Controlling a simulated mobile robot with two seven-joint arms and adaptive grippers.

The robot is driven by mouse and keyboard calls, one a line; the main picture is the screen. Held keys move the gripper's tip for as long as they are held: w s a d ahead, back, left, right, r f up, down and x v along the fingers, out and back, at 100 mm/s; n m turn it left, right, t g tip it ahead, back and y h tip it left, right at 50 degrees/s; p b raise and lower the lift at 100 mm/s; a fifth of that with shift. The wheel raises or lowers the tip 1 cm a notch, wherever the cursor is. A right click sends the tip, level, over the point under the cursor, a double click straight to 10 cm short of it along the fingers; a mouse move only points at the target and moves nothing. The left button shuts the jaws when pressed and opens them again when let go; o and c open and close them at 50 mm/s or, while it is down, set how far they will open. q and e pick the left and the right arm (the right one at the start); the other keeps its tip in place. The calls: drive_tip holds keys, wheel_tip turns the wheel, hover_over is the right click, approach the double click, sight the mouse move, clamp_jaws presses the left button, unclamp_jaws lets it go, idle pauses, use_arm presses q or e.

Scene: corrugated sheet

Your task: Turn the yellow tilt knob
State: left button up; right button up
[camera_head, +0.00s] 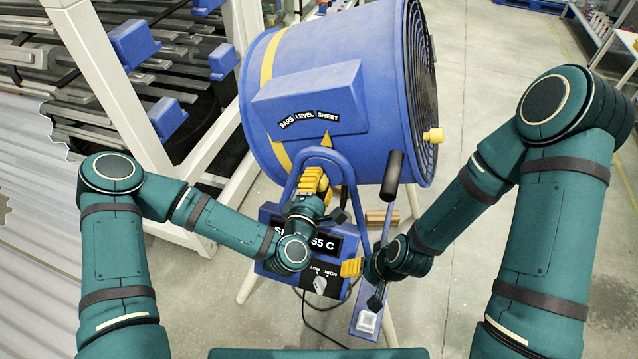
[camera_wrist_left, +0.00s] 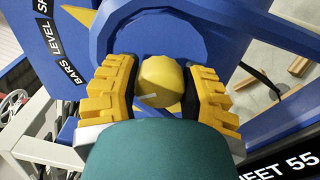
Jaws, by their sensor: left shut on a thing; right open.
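The yellow tilt knob (camera_wrist_left: 158,84) sits on a round blue boss on the side of the blue drum-shaped fan (camera_head: 365,105). My left gripper (camera_head: 313,180) has its yellow fingers on both sides of the knob and is shut on it. In the head view the gripper hides the knob. A pale line marks the knob's face in the left wrist view. Above it, a label strip (camera_head: 309,118) reads BARS, LEVEL, SHEET, and a yellow pointer (camera_head: 327,141) lies below SHEET. My right gripper (camera_head: 352,267) is open and empty, lower and to the right.
A control box (camera_head: 266,216) with a partly hidden sign and a LOW/HIGH switch (camera_head: 320,284) is below the knob. A blue bar with a black handle (camera_head: 392,172) stands near my right gripper. A white frame (camera_head: 130,85) and corrugated sheet (camera_head: 35,215) are at left. Open floor is at right.

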use_arm(q)
drive_tip(key=m+b, duration=0.1)
drive_tip(key=m, duration=0.3)
drive_tip(key=shift+m+b, duration=0.35)
drive_tip(key=shift+m, duration=0.05)
drive_tip(key=shift+m+b, duration=1.3)
drive_tip(key=shift+m, duration=0.9)
drive_tip(key=o, duration=1.2)
drive_tip(key=shift+d+f, duration=0.1)
